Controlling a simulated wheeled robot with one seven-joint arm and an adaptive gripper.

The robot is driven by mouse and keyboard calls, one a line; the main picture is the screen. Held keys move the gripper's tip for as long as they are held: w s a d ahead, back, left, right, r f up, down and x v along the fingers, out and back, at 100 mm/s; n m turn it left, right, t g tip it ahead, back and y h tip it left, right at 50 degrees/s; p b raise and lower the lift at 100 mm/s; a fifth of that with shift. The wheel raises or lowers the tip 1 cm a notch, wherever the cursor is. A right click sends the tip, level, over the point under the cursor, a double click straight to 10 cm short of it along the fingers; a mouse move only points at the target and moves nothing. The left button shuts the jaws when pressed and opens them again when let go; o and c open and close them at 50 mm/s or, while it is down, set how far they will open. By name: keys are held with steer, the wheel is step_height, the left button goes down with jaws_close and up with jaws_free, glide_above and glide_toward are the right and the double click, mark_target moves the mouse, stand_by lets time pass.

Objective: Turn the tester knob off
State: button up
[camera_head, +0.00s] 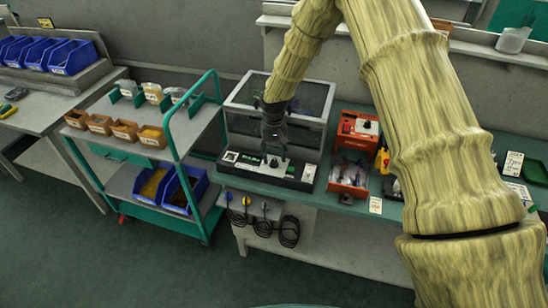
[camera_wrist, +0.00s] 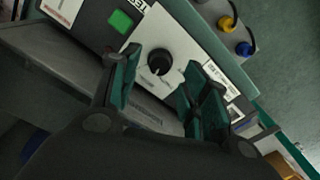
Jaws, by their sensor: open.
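The tester (camera_head: 266,168) is a dark, low box with a pale panel on the green bench, in front of a clear-walled enclosure. Its black round knob (camera_wrist: 159,61) sits on the white panel in the wrist view, beside a green square button (camera_wrist: 121,21). My gripper (camera_head: 273,152) is over the tester in the head view and hides part of its top. In the wrist view my gripper (camera_wrist: 165,85) is open, its two green-padded fingers apart. The knob shows between and just beyond the fingertips, and I cannot tell whether they touch it. The knob's setting is too small to read.
A clear-walled enclosure (camera_head: 280,98) stands behind the tester. Red-orange units (camera_head: 350,172) stand close on the right. A green-framed cart (camera_head: 190,150) with bins is on the left. Plugs with black cables (camera_head: 264,226) hang below the bench front.

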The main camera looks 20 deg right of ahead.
mark_target(274, 161)
steer(key=shift+f+p, duration=0.45)
steer(key=shift+f, duration=1.15)
jaws_close()
